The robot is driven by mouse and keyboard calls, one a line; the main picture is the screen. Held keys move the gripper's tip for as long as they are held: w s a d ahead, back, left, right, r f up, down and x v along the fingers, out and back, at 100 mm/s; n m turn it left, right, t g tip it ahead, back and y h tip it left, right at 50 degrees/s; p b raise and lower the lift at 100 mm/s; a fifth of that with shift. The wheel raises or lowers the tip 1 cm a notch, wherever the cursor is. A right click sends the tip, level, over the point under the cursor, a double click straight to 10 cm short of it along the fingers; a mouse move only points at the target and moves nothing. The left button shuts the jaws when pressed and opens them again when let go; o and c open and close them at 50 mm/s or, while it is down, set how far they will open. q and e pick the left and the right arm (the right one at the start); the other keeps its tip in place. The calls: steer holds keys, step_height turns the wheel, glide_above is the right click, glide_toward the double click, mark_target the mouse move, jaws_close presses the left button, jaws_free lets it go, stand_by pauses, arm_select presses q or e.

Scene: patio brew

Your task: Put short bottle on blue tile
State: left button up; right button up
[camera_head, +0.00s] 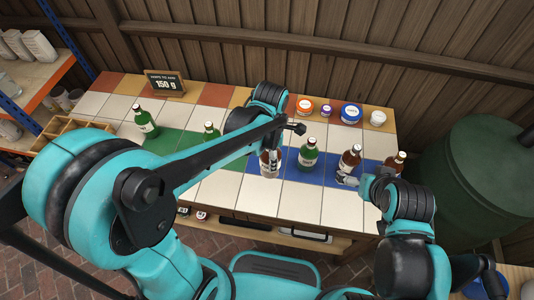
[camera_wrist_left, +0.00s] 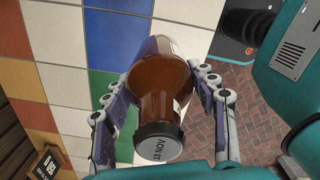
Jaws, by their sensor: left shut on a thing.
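My left gripper (camera_head: 268,158) is shut on a brown bottle (camera_head: 270,165) over the row of blue tiles. Blue tiles (camera_head: 329,177) run along the middle right of the table; blue also shows in the wrist view (camera_wrist_left: 103,84). A green bottle (camera_head: 308,154) stands just right of the held one. My right gripper (camera_head: 347,180) is low beside another brown bottle (camera_head: 350,158); its finger opening is unclear.
Another brown bottle (camera_head: 396,161) stands at the right. Two green bottles (camera_head: 146,123) (camera_head: 210,131) stand on the left by green tiles (camera_head: 175,145). Jars (camera_head: 351,113) and a sign (camera_head: 165,82) line the back. White tiles (camera_head: 300,200) at the front are clear.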

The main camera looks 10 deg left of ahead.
arm_select(q)
steer(key=shift+w+a+f+b, duration=0.5)
steer(key=shift+w+f+b, duration=0.35)
steer(key=shift+w+f, duration=0.9)
steer(key=shift+w+a+f+b, duration=0.45)
steer(key=shift+w+f+b, duration=0.4)
steer(key=shift+w+f, duration=0.85)
steer(key=shift+w+a+f+b, duration=0.5)
steer(key=shift+w+f+b, duration=0.35)
steer(key=shift+w+f, duration=0.9)
steer(key=shift+s, duration=0.1)
steer(key=shift+f, duration=0.2)
steer(key=o, duration=1.6)
steer(key=shift+o, duration=0.4)
steer(key=shift+r, duration=0.1)
